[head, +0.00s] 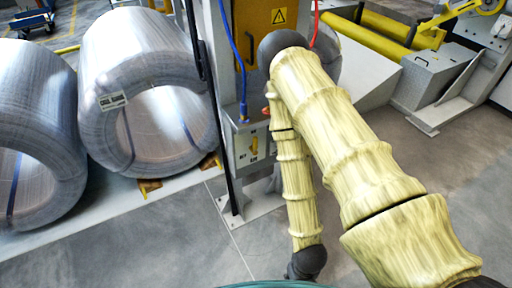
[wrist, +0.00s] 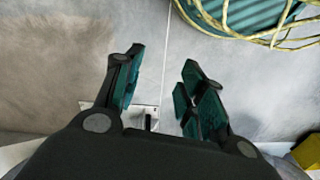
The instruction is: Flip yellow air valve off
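The yellow air valve (head: 254,144) is a small yellow lever on the front of a grey box (head: 243,160), under the blue hose. It looks roughly upright, but it is too small to be sure. My arm passes just to its right in the head view, and the gripper itself does not show there. In the wrist view my gripper (wrist: 157,80) is open and empty, its two dark fingers with teal pads apart above grey floor. The valve does not show clearly in the wrist view, so the gripper is apart from it.
Large wire coils (head: 150,90) lie on a low rack at the left. A blue hose (head: 236,50) drops to the box top. Yellow rollers (head: 370,38) are at the back right. Yellow cord (wrist: 240,25) shows in the wrist view.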

